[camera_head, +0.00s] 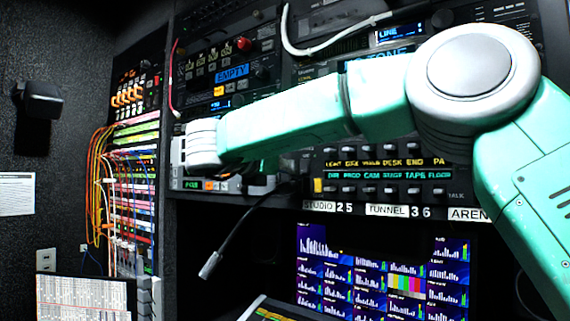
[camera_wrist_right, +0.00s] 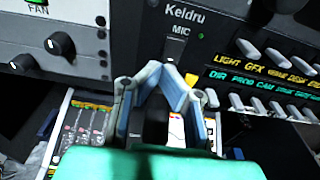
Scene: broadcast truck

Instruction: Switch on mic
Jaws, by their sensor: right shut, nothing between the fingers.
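A dark panel marked Keldru, with a MIC label (camera_wrist_right: 181,30), shows in the right wrist view. My left gripper is not in view.
Lit rows of labelled buttons (camera_head: 386,175) lie right of the gripper. A monitor (camera_head: 381,270) sits below the rack. Coloured patch cables (camera_head: 99,190) hang at the left. Knobs (camera_wrist_right: 61,43) stick out left of the Keldru panel.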

